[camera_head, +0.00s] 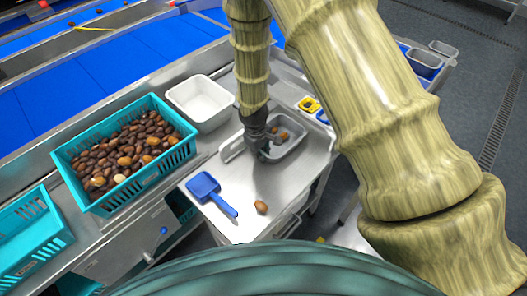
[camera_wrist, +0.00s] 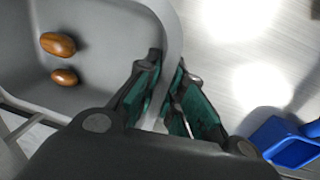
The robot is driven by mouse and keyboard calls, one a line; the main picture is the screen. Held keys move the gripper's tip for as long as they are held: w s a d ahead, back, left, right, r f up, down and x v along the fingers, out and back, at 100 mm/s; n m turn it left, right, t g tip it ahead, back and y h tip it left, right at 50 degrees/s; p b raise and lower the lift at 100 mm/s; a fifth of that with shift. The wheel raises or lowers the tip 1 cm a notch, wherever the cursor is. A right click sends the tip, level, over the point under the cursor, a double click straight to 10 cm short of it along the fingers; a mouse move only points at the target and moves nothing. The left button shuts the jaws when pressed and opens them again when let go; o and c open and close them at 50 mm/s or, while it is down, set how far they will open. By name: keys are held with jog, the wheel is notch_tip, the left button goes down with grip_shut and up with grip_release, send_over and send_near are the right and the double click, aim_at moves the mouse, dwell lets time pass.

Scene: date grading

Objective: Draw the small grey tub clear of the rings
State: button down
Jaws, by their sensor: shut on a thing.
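The small grey tub (camera_head: 297,144) stands on the steel table in the head view, with a few brown dates in it. In the wrist view the tub (camera_wrist: 100,25) fills the upper left, with two dates (camera_wrist: 58,44) on its floor. My gripper (camera_wrist: 168,72) is shut on the tub's rim, one finger inside the wall and one outside. In the head view my gripper (camera_head: 262,146) is at the tub's left side and hides part of it. A yellow ring (camera_head: 309,104) and a blue ring (camera_head: 322,117) lie just behind the tub; my arm partly covers the blue one.
A white tub (camera_head: 201,101) stands behind left. A teal crate (camera_head: 127,178) full of dates is at the left. A blue scoop (camera_head: 204,186) and a loose date (camera_head: 261,207) lie on the table's front part. The table's front right is bare.

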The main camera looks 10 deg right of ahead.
jog(key=shift+s+a, duration=0.2)
jog(key=shift+a, duration=0.1)
jog(key=c, duration=1.5)
grip_release()
jog(key=shift+d, duration=0.1)
jog(key=shift+o, duration=0.2)
notch_tip(320, 180, up, 12)
jog(key=a, duration=0.1)
jog(key=shift+s+a, duration=0.15)
jog(key=shift+s, duration=0.25)
jog(key=shift+f, duration=0.1)
